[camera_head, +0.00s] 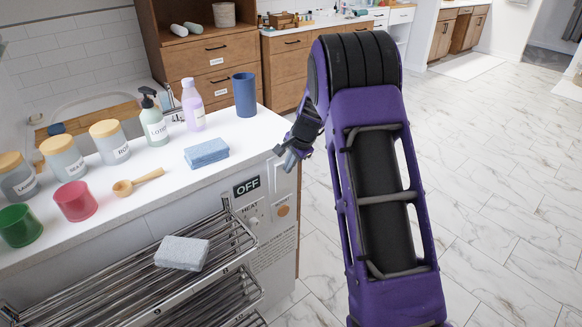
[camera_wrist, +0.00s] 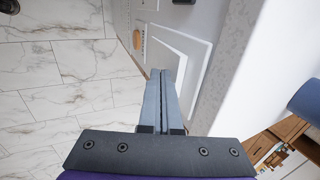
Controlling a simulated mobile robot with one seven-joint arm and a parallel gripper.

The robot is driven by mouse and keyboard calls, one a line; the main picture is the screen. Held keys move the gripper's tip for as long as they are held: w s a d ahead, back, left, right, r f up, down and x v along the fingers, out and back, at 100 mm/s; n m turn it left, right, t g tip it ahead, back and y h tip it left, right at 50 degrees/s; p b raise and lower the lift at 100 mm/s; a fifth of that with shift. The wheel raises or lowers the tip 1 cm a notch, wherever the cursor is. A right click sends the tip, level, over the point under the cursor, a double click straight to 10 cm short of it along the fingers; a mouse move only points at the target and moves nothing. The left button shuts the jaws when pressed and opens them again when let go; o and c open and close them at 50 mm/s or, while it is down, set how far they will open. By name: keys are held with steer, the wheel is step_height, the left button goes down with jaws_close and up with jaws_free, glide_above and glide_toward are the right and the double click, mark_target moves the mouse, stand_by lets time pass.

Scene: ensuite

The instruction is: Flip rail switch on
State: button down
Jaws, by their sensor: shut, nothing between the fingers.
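The control panel (camera_head: 285,235) is on the end face of the white counter, beside the towel rail (camera_head: 190,285). A black label reading OFF (camera_head: 247,187) is on it, with the word HEAT below. A white plate, apparently the rail switch (camera_wrist: 188,50), shows in the wrist view just beyond my fingertips; its lever position is unclear. A small orange-brown round part (camera_head: 283,211) sits low on the panel; it also shows in the wrist view (camera_wrist: 138,40). My gripper (camera_head: 287,158) is shut and empty at the panel's upper part (camera_wrist: 160,74). Contact cannot be told.
The counter holds a blue sponge (camera_head: 206,153), a blue cup (camera_head: 244,94), a lotion bottle (camera_head: 153,122), a lilac bottle (camera_head: 193,105), jars and a wooden scoop (camera_head: 138,183). A grey sponge (camera_head: 182,252) lies on the rail. The marble floor (camera_head: 500,200) at right is clear.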

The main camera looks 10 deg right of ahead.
steer(key=p, duration=0.1)
steer(key=w+p, duration=0.1)
steer(key=shift+a+g+p, duration=0.2)
steer(key=shift+g+p, duration=0.1)
steer(key=shift+p, duration=0.1)
steer(key=shift+s+r, duration=0.1)
steer(key=shift+s+d+f+b, duration=0.35)
steer(key=shift+s+f+b, duration=0.1)
steer(key=shift+s, duration=0.2)
